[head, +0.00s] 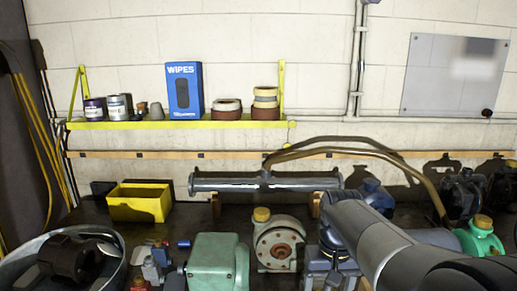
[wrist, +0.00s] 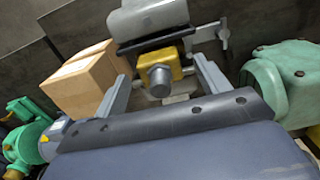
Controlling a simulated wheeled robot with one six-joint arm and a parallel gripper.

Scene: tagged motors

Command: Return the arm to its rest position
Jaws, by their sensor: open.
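My arm (head: 395,240) reaches in from the lower right in the head view, over the right part of the bench. In the wrist view my gripper (wrist: 166,84) has its two grey fingers spread wide apart. Beyond them is a yellow block with a round grey stub (wrist: 159,79), below a light grey rounded body (wrist: 148,18). I see nothing clasped between the fingers. My arm hides part of the bench in the head view.
A green housing (head: 217,262), a cream round-flanged pump (head: 275,247) and a green motor (head: 479,238) stand near my arm. A yellow bin (head: 140,203) and a metal tub (head: 118,270) are at left. A cardboard box (wrist: 88,80) shows in the wrist view.

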